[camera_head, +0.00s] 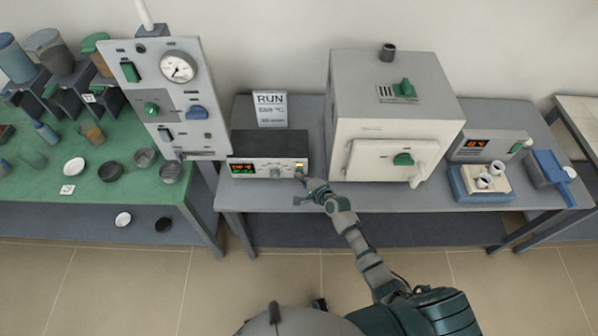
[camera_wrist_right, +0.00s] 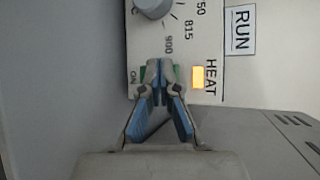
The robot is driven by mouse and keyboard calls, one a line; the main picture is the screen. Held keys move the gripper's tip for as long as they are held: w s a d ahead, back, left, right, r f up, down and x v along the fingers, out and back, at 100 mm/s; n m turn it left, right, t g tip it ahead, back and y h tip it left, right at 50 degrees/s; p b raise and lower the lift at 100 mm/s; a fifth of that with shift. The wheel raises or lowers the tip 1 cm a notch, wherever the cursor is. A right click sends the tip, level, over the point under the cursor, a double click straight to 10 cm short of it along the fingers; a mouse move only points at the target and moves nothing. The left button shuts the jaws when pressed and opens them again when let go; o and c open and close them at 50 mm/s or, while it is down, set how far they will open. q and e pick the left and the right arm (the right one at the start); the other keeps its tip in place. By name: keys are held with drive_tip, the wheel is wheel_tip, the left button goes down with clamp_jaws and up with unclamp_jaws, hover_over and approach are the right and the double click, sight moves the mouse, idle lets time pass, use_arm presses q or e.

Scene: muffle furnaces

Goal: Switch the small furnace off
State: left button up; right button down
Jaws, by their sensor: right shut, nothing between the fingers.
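A low furnace control box (camera_head: 269,168) with a dark top and pale front stands on the grey bench in the head view. Its display (camera_head: 242,169) is lit red and green. In the right wrist view its panel shows a grey knob (camera_wrist_right: 153,8), a lit orange HEAT lamp (camera_wrist_right: 198,77) and an ON mark. My right gripper (camera_head: 302,178) is at the box's right end. In the right wrist view the gripper (camera_wrist_right: 160,66) is shut, its fingertips over a green switch (camera_wrist_right: 143,73), which is mostly hidden. Contact cannot be told. My left gripper is not in view.
A white furnace (camera_head: 385,130) with a green-handled door stands right of the box. A RUN sign (camera_head: 270,108) stands behind it. A gauge panel (camera_head: 178,105) rises at the left. A unit with a red display (camera_head: 487,144) sits further right. The bench front strip is clear.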

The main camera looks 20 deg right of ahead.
drive_tip(key=shift+w, duration=0.1)
idle(0.4)
drive_tip(key=shift+s+a+p, duration=0.1)
drive_tip(key=shift+s+p, duration=0.35)
drive_tip(key=shift+s, duration=0.15)
drive_tip(key=shift+s+f, duration=0.1)
drive_tip(key=shift+s, duration=0.05)
drive_tip(key=s+p, duration=0.1)
drive_tip(key=s+a, duration=0.1)
drive_tip(key=s, duration=0.1)
drive_tip(key=shift+s+f+p, duration=0.1)
drive_tip(key=shift+p, duration=0.3)
drive_tip(key=shift+s+a+f, duration=0.1)
drive_tip(key=shift+s+a, duration=0.1)
drive_tip(key=shift+s, duration=0.4)
drive_tip(key=shift+s+f, duration=0.1)
drive_tip(key=shift+s, duration=0.1)
